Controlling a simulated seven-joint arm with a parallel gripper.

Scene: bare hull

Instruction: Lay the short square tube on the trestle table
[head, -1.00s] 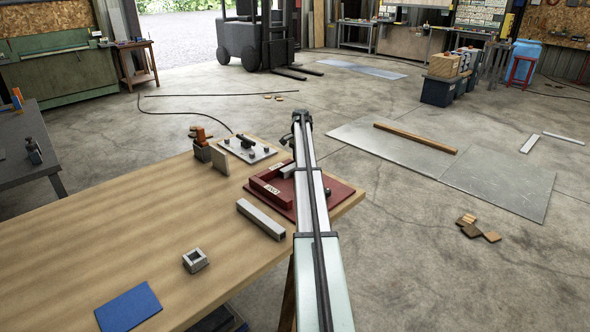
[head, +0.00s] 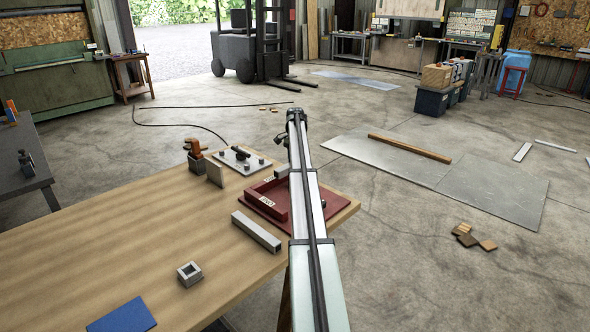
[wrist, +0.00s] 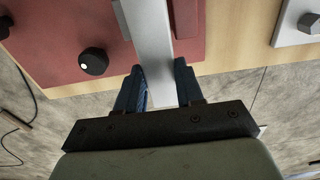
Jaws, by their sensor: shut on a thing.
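My gripper (wrist: 158,72) is shut on a light grey bar, which looks like the short square tube (wrist: 150,30). In the wrist view the tube runs up between the two blue fingers, over the red fixture plate (wrist: 40,45). In the head view my arm hides the gripper and most of the held piece; a small grey part of it (head: 281,172) shows left of the arm, at the fixture's far side. Whether it touches the fixture is unclear. The wooden trestle table (head: 120,235) has bare top to the left.
Another grey square tube (head: 257,231) lies in front of the red fixture (head: 330,205). A small hollow square block (head: 190,273) and a blue sheet (head: 122,316) lie nearer.

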